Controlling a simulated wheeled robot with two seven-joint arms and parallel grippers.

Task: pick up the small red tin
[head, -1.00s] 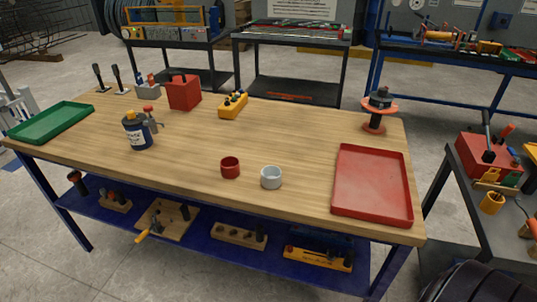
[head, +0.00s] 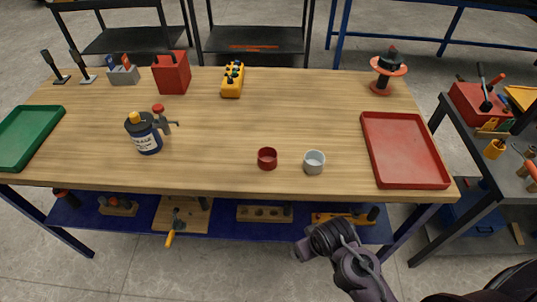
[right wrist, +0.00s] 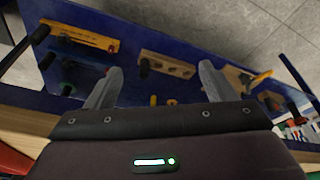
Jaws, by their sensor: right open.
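The small red tin (head: 267,159) stands upright near the front edge of the wooden table (head: 240,130), just left of a similar pale grey tin (head: 314,161). The two tins stand apart. My right arm comes in at the lower right of the head view, in front of the table and below the tins. In the right wrist view my right gripper (right wrist: 160,85) is open and empty, its two fingers wide apart. That view faces the blue lower shelf (right wrist: 120,90), and no tin shows there. My left gripper is not in view.
A red tray (head: 404,150) lies at the right of the table and a green tray (head: 28,138) at the left. A dark blue labelled can (head: 145,136) stands left of the tins. A red box (head: 172,74) and yellow block (head: 232,80) stand farther back. The table's middle is clear.

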